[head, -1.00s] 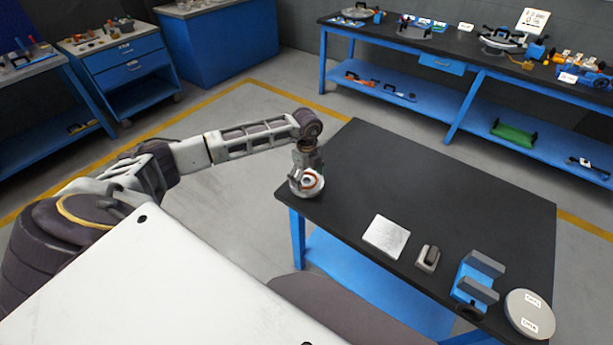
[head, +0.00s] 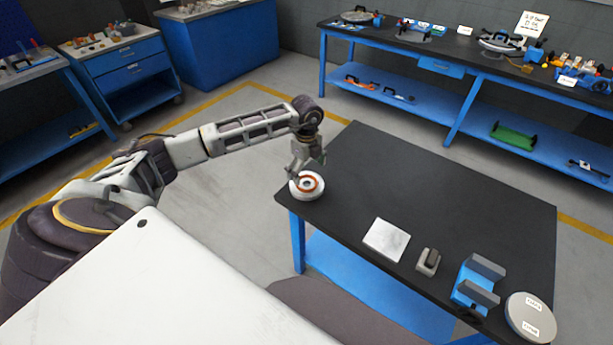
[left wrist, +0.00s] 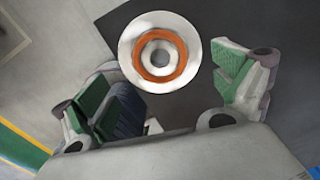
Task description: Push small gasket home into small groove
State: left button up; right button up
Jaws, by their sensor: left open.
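The flanged shell (head: 295,191) is a pale round part at the table's near-left corner. In the left wrist view the shell (left wrist: 127,52) shows face-on. An orange ring (left wrist: 184,53), which looks like the small gasket, lies on its face around a grey centre with a dark hole. I cannot tell how deep the ring sits in its groove. My left gripper (head: 308,164) is just above and behind the shell. In the left wrist view its green-padded fingers (left wrist: 166,72) are spread wide with nothing between them. My right gripper is not in view.
On the dark table (head: 430,185) stand a silver plate (head: 386,239), a small grey block (head: 428,261), a blue fixture with grey jaws (head: 473,289) and a round labelled disc (head: 530,317). The table's middle and back are clear. The shell is close to the table edge.

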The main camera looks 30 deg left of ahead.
pick_arm(q)
notch_tip(320, 180, up, 7)
dwell(0.4)
dwell(1.0)
